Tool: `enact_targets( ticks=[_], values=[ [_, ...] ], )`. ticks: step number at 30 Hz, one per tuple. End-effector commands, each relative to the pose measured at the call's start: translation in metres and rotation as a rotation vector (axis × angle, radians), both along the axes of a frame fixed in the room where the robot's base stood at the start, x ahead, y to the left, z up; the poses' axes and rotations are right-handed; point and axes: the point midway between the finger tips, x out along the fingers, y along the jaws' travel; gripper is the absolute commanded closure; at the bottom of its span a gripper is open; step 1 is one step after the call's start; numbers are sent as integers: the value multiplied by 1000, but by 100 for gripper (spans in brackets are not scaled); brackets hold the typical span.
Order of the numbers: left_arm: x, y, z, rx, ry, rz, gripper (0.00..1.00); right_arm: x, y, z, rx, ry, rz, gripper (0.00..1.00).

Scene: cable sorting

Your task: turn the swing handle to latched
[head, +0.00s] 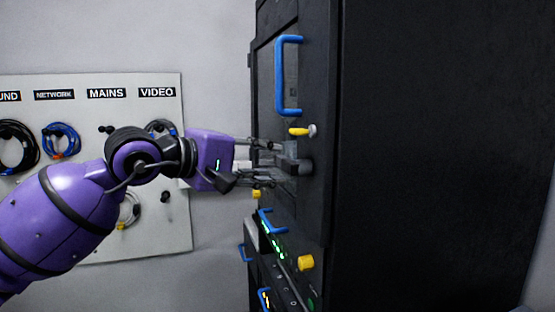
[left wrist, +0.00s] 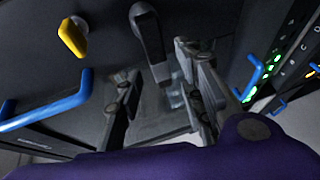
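The swing handle (head: 290,154) is a dark lever on the front of the tall black cabinet. My left gripper (head: 272,165) is at the cabinet front, at the handle. In the left wrist view my gripper's fingers (left wrist: 158,66) are spread, one on each side of the lever's free end, with visible gaps. I cannot tell whether either finger touches it. My right gripper is not in view.
A yellow turn-knob (head: 299,132) sits just above the handle, and it shows in the left wrist view (left wrist: 72,37). A blue pull handle (head: 281,75) is higher up. Below are rack units with green lights (head: 277,246). A white cable board (head: 90,175) hangs behind my arm.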

Motion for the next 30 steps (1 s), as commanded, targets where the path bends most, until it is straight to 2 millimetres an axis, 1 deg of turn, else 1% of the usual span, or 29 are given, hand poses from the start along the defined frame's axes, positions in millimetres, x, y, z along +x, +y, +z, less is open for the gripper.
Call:
enact_targets(
  ticks=[1,6,10,16,17,24,25,30],
  values=[
    [4,-7,1,-1,-1,-3,64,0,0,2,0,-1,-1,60],
    [16,-19,-3,-2,-2,-1,64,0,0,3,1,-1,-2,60],
    [19,-23,-5,-2,0,-1,64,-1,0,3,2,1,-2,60],
    [19,-23,-5,-1,0,-1,64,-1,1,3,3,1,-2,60],
    [19,-23,-5,-2,1,-1,67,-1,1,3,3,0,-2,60],
    [19,-23,-5,-2,1,-1,99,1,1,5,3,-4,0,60],
    [19,-23,-5,-2,1,-1,100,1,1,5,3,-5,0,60],
    [19,-23,-5,-2,1,-1,100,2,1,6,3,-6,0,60]
  ],
)
